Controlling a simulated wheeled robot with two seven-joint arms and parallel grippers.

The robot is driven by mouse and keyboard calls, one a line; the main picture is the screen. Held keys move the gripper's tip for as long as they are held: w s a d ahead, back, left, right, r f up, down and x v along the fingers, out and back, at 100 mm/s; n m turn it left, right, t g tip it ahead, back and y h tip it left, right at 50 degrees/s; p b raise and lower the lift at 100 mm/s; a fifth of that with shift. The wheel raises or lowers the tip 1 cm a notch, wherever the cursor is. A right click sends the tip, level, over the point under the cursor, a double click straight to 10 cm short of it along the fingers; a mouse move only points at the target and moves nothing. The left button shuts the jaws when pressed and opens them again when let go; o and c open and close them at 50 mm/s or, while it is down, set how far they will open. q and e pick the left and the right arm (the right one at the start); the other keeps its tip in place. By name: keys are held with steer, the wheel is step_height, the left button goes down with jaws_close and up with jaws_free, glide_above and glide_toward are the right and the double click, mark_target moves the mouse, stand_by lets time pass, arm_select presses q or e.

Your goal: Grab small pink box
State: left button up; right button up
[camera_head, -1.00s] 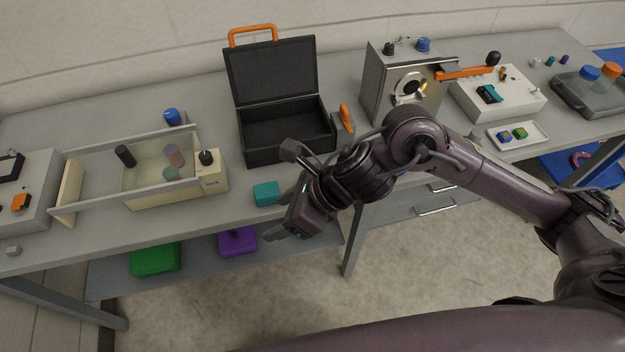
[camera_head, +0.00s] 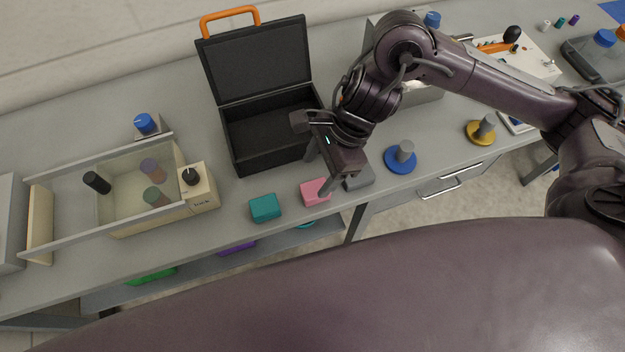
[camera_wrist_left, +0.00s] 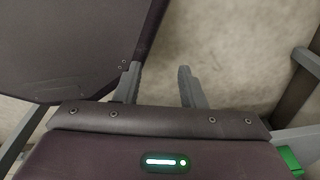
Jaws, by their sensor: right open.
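The small pink box (camera_head: 312,192) sits near the front edge of the bench in the head view, between a teal box (camera_head: 265,208) and a grey box (camera_head: 360,179). My right gripper (camera_head: 319,168) is open and empty. It is over the bench by the pink box, with one fingertip overlapping the box's right side in the picture; I cannot tell whether they touch. My left gripper (camera_wrist_left: 160,84) shows only in the left wrist view. Its fingers are apart with nothing between them, over blurred floor.
An open black case (camera_head: 270,132) stands behind the pink box. A blue-based grey peg (camera_head: 401,160) stands to the right. Green and purple boxes lie on the shelf below.

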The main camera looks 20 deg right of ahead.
mark_target(311, 189)
steer(key=f, duration=0.1)
steer(key=s+a+f, duration=0.1)
steer(key=shift+s+f, duration=0.1)
steer(key=shift+f, duration=0.2)
steer(key=x, duration=0.3)
steer(key=shift+p, duration=0.3)
steer(key=shift+f, duration=0.1)
arm_select(q)
steer(key=shift+s+r, duration=0.15)
steer(key=shift+s, duration=0.65)
arm_select(e)
steer(key=c, duration=1.1)
steer(key=shift+o, duration=0.2)
